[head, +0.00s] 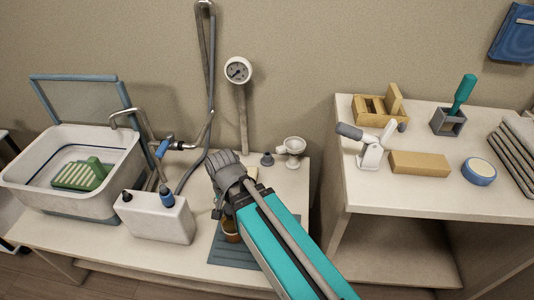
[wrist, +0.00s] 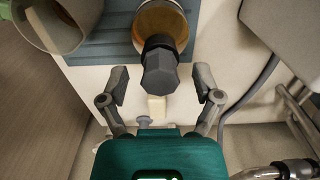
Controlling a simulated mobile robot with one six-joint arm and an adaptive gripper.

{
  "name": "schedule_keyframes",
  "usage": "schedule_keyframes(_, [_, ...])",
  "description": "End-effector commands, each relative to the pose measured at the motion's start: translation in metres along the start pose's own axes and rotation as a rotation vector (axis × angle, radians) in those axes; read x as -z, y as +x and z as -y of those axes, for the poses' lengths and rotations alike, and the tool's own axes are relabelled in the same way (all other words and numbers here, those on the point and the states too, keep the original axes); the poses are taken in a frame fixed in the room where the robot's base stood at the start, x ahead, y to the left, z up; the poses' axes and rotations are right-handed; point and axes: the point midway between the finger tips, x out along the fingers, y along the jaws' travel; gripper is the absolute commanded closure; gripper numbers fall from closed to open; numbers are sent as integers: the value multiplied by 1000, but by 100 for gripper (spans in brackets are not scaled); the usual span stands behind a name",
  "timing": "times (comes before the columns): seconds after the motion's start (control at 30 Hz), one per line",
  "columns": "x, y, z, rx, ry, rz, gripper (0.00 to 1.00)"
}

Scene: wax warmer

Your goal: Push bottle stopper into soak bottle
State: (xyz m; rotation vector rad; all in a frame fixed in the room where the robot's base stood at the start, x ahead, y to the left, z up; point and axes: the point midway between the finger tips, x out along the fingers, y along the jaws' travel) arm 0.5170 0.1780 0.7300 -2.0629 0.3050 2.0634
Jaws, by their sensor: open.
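The soak bottle (head: 231,233) is amber-brown and stands on a blue-grey mat, partly hidden behind my arm in the head view. In the wrist view the bottle (wrist: 178,15) is at the top centre. A dark grey, faceted stopper (wrist: 160,72) with a black collar sits at its mouth; how deep it sits cannot be told. My gripper (wrist: 161,84) is open. Its two fingers are apart on either side of the stopper, with visible gaps, and nothing is held. The stopper is hidden in the head view.
A white canister (head: 158,217) stands left of the bottle, and a basin (head: 75,170) farther left. A small grey cone (head: 267,159) and a white cup (head: 291,150) stand behind. A pale round container (wrist: 55,20) is near the bottle. A higher shelf (head: 430,198) is at right.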

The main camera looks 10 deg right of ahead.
Motion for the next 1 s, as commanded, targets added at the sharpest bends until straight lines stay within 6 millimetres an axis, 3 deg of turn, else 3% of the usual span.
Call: schedule_keyframes(1.0, [0,-19,0,0,0,0,18])
